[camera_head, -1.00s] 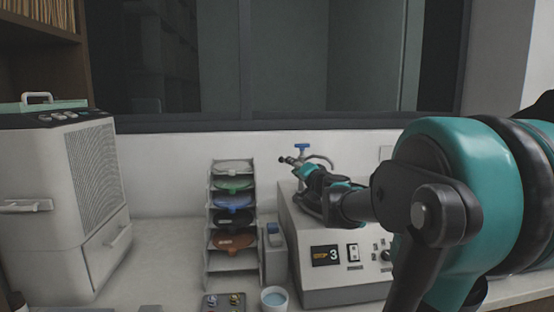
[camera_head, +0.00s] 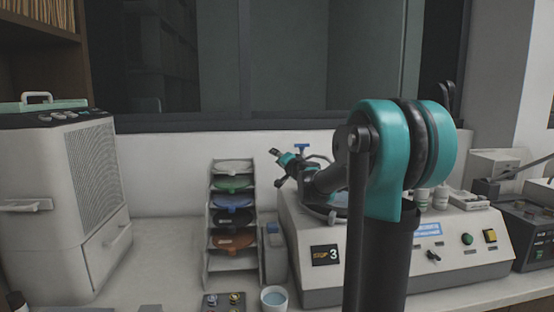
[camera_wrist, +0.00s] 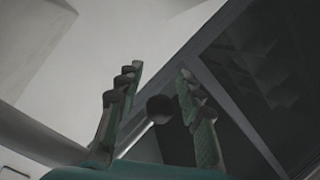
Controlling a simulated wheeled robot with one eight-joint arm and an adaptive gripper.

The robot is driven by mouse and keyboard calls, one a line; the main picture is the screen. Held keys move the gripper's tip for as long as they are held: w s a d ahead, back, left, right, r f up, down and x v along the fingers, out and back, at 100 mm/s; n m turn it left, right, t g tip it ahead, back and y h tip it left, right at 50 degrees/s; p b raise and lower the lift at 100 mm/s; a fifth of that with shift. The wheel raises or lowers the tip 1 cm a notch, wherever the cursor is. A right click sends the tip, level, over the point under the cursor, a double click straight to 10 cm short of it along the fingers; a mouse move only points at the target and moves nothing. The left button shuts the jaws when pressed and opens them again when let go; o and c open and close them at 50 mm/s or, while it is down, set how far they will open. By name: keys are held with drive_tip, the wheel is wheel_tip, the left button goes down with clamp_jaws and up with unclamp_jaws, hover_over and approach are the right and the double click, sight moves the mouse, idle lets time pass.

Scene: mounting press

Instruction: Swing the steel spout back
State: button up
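The steel spout (camera_head: 318,157) is a thin curved pipe by a blue tap handle (camera_head: 301,146), behind the mounting press; my arm partly hides it. My gripper (camera_head: 277,167) is at the press's back left corner, left of the spout, with its fingers spread and pointing left. In the wrist view my gripper (camera_wrist: 160,75) is open, its fingers apart. A dark round end (camera_wrist: 160,108) shows between them, with a pale bar running down-left from it; I cannot tell if this is the spout. No contact is clear.
The press (camera_head: 330,285) has a display reading 3. A rack of coloured discs (camera_head: 233,215) stands left of my gripper, and a cup (camera_head: 274,299) in front. A white cabinet unit (camera_head: 75,205) is at far left. The window and wall are close behind.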

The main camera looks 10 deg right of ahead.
clamp_jaws()
idle(0.3)
